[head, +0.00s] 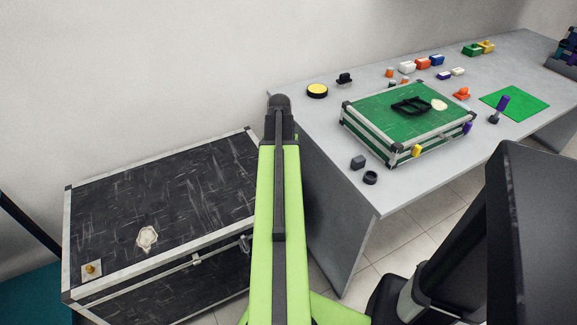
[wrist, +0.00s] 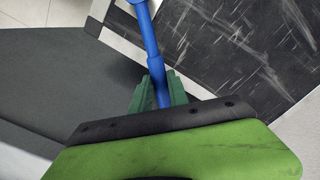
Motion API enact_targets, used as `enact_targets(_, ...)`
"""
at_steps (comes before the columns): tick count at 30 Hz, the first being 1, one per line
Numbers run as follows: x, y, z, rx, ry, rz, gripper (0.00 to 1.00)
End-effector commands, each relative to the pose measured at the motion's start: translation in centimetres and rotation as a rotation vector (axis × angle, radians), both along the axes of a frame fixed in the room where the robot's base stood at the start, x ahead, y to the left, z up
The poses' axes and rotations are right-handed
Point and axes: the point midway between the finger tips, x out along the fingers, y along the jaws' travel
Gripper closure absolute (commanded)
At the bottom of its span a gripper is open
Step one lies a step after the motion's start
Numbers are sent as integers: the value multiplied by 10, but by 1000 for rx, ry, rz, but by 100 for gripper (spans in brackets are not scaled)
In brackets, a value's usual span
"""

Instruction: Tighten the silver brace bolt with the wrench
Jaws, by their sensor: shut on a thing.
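In the wrist view my gripper (wrist: 160,88) has its green fingers shut on the shaft of a blue tool (wrist: 149,40), which I take as the wrench. The tool points away towards the top edge, where its far end is partly cut off. In the head view my arm hides the gripper and tool. A pale square plate with a small brass-coloured bolt (head: 92,268) sits on the near left corner of the black case's lid. I cannot make out a clearly silver bolt in either view.
The black case (head: 185,190) stands left of my arm and also shows in the wrist view (wrist: 240,45). The grey table (head: 330,160) on the right bears a green case (head: 385,110), a green mat (head: 515,103) and several small parts. Tiled floor lies between case and table.

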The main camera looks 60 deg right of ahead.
Motion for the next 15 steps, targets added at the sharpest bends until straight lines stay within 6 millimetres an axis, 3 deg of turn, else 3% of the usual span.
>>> enact_targets(10, -24, 0, 0, 0, -1, -190, 100)
enact_targets(15, -23, -1, 6, 0, -1, -199, 100)
